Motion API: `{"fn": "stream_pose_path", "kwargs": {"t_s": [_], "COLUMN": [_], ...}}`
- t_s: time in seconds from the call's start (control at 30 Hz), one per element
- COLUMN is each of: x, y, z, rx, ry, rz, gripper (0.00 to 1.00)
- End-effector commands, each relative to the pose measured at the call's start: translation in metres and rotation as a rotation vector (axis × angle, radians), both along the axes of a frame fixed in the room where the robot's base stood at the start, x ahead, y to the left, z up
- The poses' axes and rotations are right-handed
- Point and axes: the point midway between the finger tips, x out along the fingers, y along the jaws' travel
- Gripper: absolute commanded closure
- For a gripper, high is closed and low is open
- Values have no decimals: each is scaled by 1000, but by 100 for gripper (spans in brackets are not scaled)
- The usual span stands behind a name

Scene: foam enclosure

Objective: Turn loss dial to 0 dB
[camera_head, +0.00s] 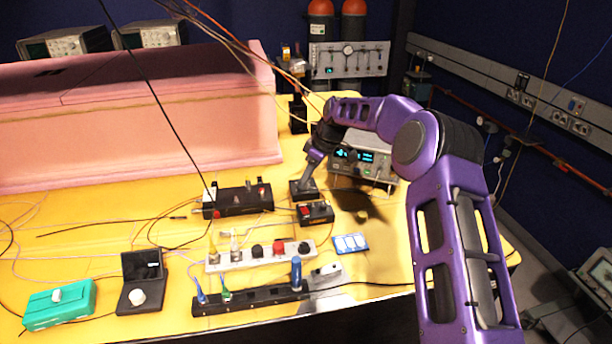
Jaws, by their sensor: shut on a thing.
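My gripper (308,182) points down onto a small black box (301,194) near the middle of the yellow table, left of the silver instrument. The gripper is shut on the dial on top of this box; the fingers hide the dial. I cannot read its markings or setting, nor confirm from a label that it is the loss dial.
A silver instrument with lit displays (364,165) stands close to the right of my gripper. A pink foam enclosure (140,130) stands behind left. Cables hang overhead.

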Motion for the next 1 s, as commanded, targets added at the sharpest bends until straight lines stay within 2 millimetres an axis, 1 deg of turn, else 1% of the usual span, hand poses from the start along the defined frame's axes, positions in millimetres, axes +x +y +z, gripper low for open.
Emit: {"fn": "stream_pose_path", "kwargs": {"t_s": [0.2, 0.6, 0.63, 0.77, 0.8, 1.0], "x": [1, 1, 1, 0, 0, 0], "y": [-1, -1, -1, 0, 0, 0], "z": [0, 0, 0, 0, 0, 0], "rx": [-1, -2, -2, -1, -1, -1], "ry": [-1, -1, -1, -1, -1, 0], "rz": [40, 46, 46, 45, 45, 44], "gripper": [100, 100, 64, 41, 36, 36]}}
